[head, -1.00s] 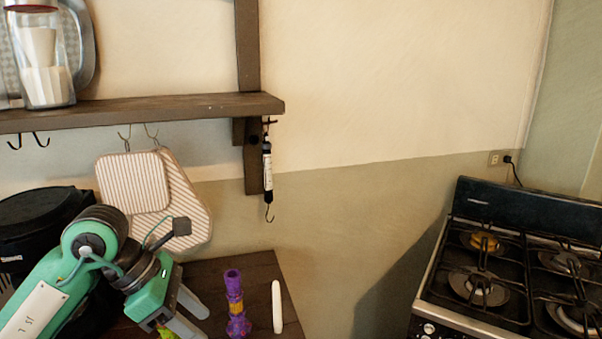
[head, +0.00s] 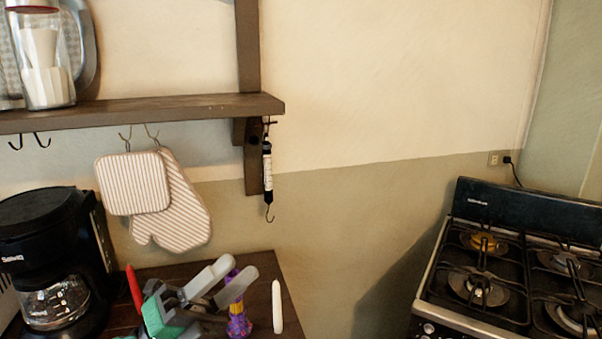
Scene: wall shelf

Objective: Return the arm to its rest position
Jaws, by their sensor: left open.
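My left gripper (head: 230,280) is at the bottom of the head view, over the small dark wooden counter (head: 258,267). It shows a green body and two grey fingers, spread apart and pointing up and to the right. Nothing is seen held between them. The fingers partly cover a purple bottle-like object (head: 239,327) with a yellowish band. I cannot tell whether they touch it. Most of my left arm is below the picture's edge. My right gripper is not in view.
A white upright stick (head: 277,307) stands right of the purple object. A red object (head: 134,287) is left of the gripper. A black coffee maker (head: 50,232) stands at the left, oven mitts (head: 178,210) hang from the shelf (head: 170,109), and a stove (head: 520,260) is at the right.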

